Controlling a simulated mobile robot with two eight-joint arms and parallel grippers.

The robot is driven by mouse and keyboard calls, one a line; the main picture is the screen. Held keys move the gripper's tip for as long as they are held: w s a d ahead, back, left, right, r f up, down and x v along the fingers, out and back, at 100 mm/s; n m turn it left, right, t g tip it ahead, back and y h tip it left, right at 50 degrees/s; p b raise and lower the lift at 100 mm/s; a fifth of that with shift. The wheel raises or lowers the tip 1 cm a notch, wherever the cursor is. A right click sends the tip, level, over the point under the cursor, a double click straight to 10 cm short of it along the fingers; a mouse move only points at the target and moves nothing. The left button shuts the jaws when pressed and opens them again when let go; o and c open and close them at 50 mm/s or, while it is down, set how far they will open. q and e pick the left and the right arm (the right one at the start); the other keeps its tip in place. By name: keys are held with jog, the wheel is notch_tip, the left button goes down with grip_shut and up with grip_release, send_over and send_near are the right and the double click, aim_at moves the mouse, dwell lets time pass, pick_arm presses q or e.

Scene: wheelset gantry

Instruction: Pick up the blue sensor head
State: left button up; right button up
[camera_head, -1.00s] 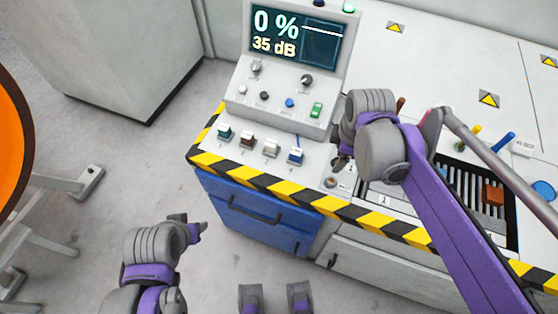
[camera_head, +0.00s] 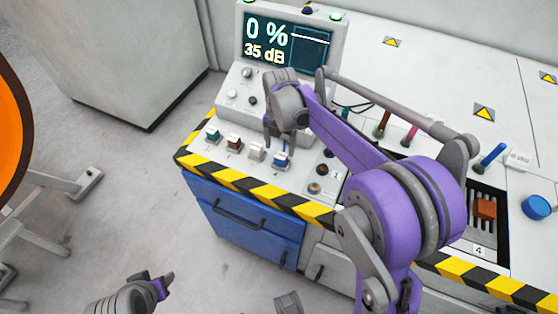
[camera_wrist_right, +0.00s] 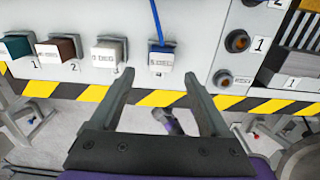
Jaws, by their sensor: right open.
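The blue sensor head (camera_head: 282,160) stands in the rightmost place of the row on the console's front ledge. In the right wrist view the blue sensor head (camera_wrist_right: 161,60) has a pale labelled front and a blue cable rising from it. My right gripper (camera_head: 277,143) is over this end of the row, close to the blue head and partly in front of it. In the wrist view the right gripper (camera_wrist_right: 158,85) is open and empty, its two fingers pointing toward the head with one on each side of its line. My left gripper (camera_head: 162,286) is low over the floor, its jaws unclear.
Teal (camera_head: 212,136), brown (camera_head: 234,144) and white (camera_head: 257,151) heads stand to the left along the ledge. Round sockets (camera_wrist_right: 237,41) lie just right of the blue head. A striped edge (camera_head: 260,191) runs along the front. A display (camera_head: 287,45) rises behind.

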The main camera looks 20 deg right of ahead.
aim_at(281, 155)
jog(key=shift+w+d+f, duration=0.1)
jog(key=shift+d+f, duration=0.05)
jog(key=shift+f, duration=1.4)
jog(key=shift+d+f, duration=0.1)
jog(key=shift+f, duration=1.45)
grip_shut()
